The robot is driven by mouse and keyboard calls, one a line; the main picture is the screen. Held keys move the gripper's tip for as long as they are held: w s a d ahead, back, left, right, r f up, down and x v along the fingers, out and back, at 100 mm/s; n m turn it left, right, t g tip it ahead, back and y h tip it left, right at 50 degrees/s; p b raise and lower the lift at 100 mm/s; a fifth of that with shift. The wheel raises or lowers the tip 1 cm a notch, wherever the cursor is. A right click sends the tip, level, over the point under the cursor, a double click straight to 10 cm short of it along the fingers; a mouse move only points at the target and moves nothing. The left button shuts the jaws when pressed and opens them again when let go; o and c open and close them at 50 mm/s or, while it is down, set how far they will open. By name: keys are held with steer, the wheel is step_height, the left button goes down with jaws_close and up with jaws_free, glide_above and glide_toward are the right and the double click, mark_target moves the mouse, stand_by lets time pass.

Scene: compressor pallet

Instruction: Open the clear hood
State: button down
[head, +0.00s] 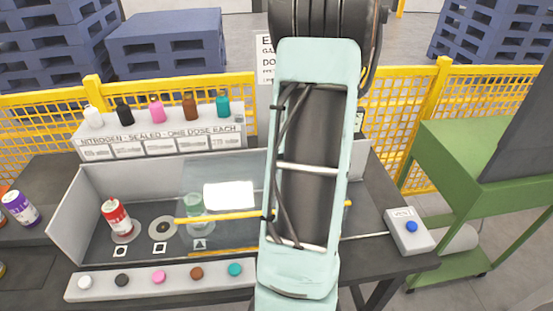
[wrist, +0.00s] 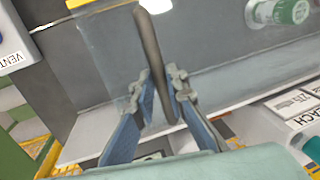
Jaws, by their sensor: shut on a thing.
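The clear hood (head: 215,173) is a see-through panel with yellow edge strips at the middle of the bench in the head view. Part of it is hidden behind my arm. A clear jar with a green part (head: 196,208) shows through it. In the wrist view, my gripper (wrist: 157,84) has its two fingers on either side of a dark bar (wrist: 152,50) and is shut on it. The bar looks like the hood's handle, but its join to the hood is unclear. In the head view my gripper is hidden behind my arm.
A red can (head: 115,217) stands in the grey tray (head: 70,215). A button strip (head: 180,283) lies in front. A vent box with a blue button (head: 409,230) is at right. Small bottles stand on a rear rack (head: 160,135), before a yellow fence (head: 395,100).

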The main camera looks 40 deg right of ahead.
steer(key=s+d+p, duration=0.1)
steer(key=s+d, duration=0.6)
steer(key=d, duration=0.2)
steer(key=shift+d, duration=0.2)
steer(key=shift+s, duration=0.1)
steer(key=c, duration=1.9)
jaws_free()
steer(key=shift+c, duration=0.2)
steer(key=shift+r, duration=0.15)
step_height(320, 180, up, 12)
steer(key=s+d, duration=0.1)
steer(key=shift+s+d+f, duration=0.2)
steer(key=shift+d, duration=0.2)
